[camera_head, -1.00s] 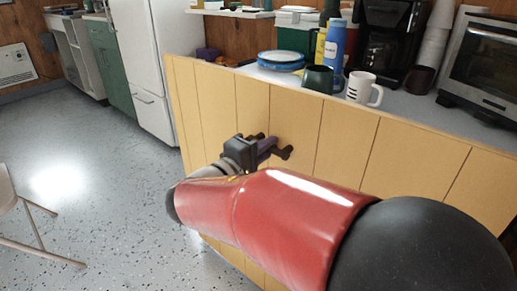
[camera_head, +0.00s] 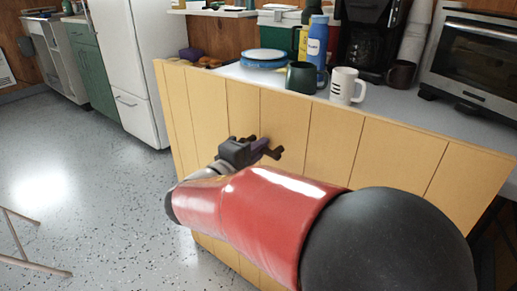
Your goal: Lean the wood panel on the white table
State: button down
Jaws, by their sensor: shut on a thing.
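The wood panel (camera_head: 214,108) is a wide sheet of pale yellow planks. It stands nearly upright in front of the white table (camera_head: 402,108) and hides its front and most of its legs. Its top edge runs along the table's near edge; I cannot tell whether the two touch. My gripper (camera_head: 258,149) is at the panel's near face, left of its middle. It is shut on a dark purple part that looks like a handle on the panel. My red forearm hides the lower middle of the panel, and its bottom edge is mostly out of sight.
On the table stand a dark green mug (camera_head: 302,78), a white mug (camera_head: 346,87), a blue bottle (camera_head: 315,48), blue-rimmed plates (camera_head: 264,58), a coffee maker (camera_head: 370,40) and a toaster oven (camera_head: 478,60). A white fridge (camera_head: 133,70) is behind left. The speckled floor (camera_head: 95,190) at left is mostly clear.

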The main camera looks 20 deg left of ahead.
jog(key=shift+d+f+b, duration=0.1)
jog(key=shift+f+b, duration=0.1)
jog(key=shift+b, duration=0.4)
jog(key=shift+w, duration=0.15)
dwell(0.3)
jog(key=shift+w+d+g, duration=0.15)
jog(key=shift+w+d, duration=0.15)
jog(key=shift+w, duration=0.4)
jog(key=shift+w+d+g, duration=0.15)
jog(key=shift+w+d, duration=0.15)
jog(key=shift+w, duration=0.35)
jog(key=shift+w+d, duration=0.1)
jog(key=shift+w, duration=0.05)
jog(key=shift+b+x, duration=0.3)
jog(key=shift+x, duration=1.15)
jog(key=shift+w+r, duration=0.1)
jog(key=shift+w+g+y, duration=0.1)
jog(key=shift+g+y, duration=0.2)
jog(key=shift+x, duration=1.45)
jog(key=shift+w, duration=0.1)
